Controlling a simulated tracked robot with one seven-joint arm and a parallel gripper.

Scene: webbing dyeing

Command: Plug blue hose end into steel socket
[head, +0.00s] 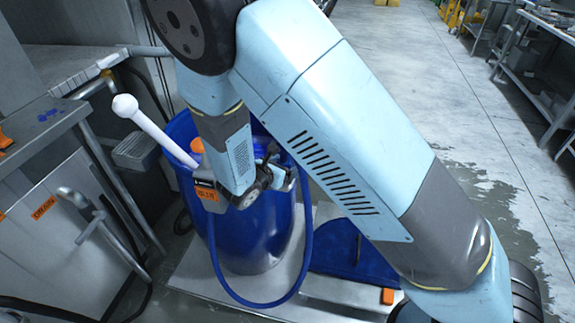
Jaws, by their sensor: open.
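A blue hose (266,304) hangs in a loop down the front of a blue drum (248,238). One side rises toward an orange tag (207,194); the other curves up past the drum's right side. Its end is not clear behind my arm. My gripper (268,178) is at the drum's top, small and partly hidden by my wrist. It is open, close to the hose's upper run; I cannot tell whether they touch. A bent steel pipe (97,222) stands at the left by an orange drain label (43,207). I cannot make out for certain which fitting is the steel socket.
A white rod with a ball end (125,106) leans out of the drum beside an orange cap (197,146). The drum stands on a grey platform (195,272). A steel bench (36,128) borders the left. Open concrete floor (425,62) lies at the upper right, partly wet.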

